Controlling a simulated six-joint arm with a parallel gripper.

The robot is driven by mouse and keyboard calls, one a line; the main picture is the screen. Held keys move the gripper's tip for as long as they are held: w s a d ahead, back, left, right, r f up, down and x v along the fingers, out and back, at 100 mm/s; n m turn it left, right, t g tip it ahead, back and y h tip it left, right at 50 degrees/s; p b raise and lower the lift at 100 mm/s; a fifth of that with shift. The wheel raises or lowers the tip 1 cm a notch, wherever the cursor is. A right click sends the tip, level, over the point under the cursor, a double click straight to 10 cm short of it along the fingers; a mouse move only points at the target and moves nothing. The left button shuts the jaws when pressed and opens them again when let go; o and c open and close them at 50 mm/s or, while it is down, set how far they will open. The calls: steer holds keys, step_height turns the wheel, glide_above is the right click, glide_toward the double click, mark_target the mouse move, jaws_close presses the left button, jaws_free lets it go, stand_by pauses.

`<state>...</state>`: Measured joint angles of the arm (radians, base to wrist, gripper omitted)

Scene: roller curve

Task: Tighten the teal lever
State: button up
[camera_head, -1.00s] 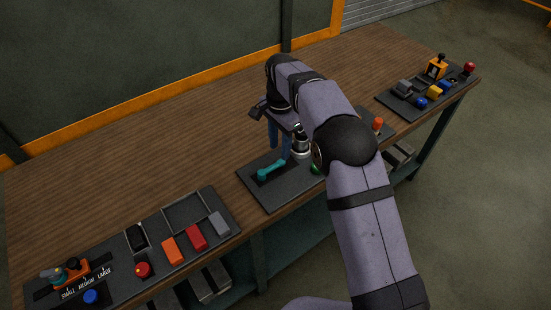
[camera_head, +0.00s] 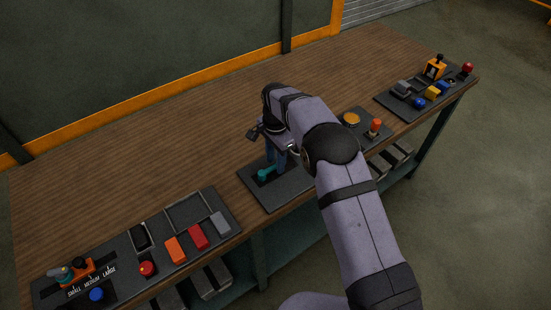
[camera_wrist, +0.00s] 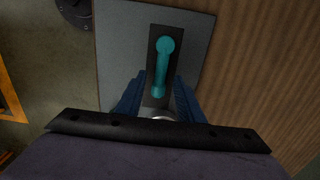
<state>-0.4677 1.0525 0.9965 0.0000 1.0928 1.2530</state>
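The teal lever (camera_head: 264,175) sits on a dark slot plate on a grey panel (camera_head: 277,200) near the front edge of the bench. In the wrist view the whole lever (camera_wrist: 162,65) shows, with a round knob at its far end and a smaller end near my gripper. My gripper (camera_wrist: 159,90) has two blue fingers, spread apart on either side of the lever's near end, with a gap to each side. In the head view my gripper (camera_head: 275,162) points down over the lever and hides part of it.
On the left is a panel (camera_head: 120,275) with a red button, coloured blocks and a size slider. The wooden bench top behind is clear.

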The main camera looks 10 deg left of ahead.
steer(key=shift+f, duration=0.35)
jaws_close()
